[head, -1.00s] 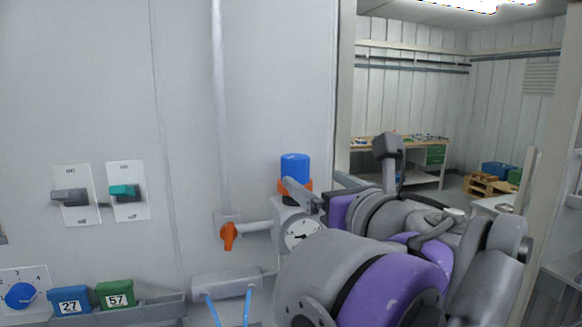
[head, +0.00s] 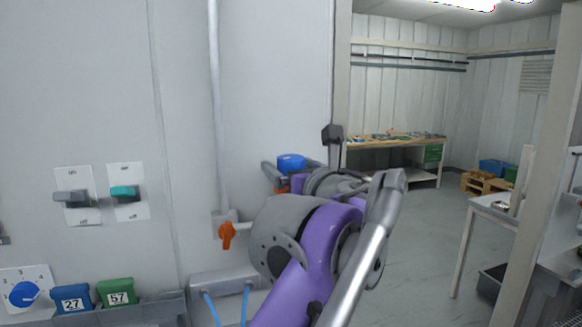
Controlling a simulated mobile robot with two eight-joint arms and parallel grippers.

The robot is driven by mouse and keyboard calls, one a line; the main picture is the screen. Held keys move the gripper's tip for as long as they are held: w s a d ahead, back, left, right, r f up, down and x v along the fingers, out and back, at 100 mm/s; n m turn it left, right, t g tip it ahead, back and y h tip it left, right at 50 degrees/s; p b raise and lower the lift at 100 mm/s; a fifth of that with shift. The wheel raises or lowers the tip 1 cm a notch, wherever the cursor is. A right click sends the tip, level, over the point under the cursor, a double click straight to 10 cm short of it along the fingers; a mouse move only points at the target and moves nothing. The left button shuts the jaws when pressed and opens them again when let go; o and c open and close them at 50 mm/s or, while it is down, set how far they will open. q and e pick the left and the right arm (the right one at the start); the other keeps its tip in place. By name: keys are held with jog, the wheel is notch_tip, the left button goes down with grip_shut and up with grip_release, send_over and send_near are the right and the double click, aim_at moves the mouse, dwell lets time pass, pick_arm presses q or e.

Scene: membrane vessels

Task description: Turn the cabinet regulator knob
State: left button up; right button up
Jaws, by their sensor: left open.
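The blue regulator knob (head: 291,161) stands upright on the wall assembly, above an orange collar (head: 281,189) that is mostly hidden. My left gripper (head: 287,170) is open at the knob, with one grey finger on the knob's left side and grey gripper parts on its right. I cannot tell whether the fingers touch the knob. My grey and purple arm covers the regulator's body and its dial. My right gripper is not in view.
An orange valve handle (head: 227,235) and a white pipe (head: 215,110) are left of the arm. Two switches, grey (head: 72,198) and teal (head: 124,192), are further left, above a blue dial (head: 23,294). A workbench (head: 395,143) and open floor lie behind at right.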

pick_arm(q)
jog(key=c, duration=1.4)
jog(key=shift+a+r+m+t+h+p, duration=0.15)
jog(key=shift+m+t+h+p, duration=0.3)
jog(key=shift+m+h, duration=0.55)
jog(key=shift+m+t+h+p, duration=0.25)
jog(key=shift+m+h+p, duration=0.35)
jog(key=shift+h, duration=1)
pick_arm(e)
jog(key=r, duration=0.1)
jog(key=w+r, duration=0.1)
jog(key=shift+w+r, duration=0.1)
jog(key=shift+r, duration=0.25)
pick_arm(q)
jog(key=shift+d, duration=0.2)
jog(key=o, duration=1.4)
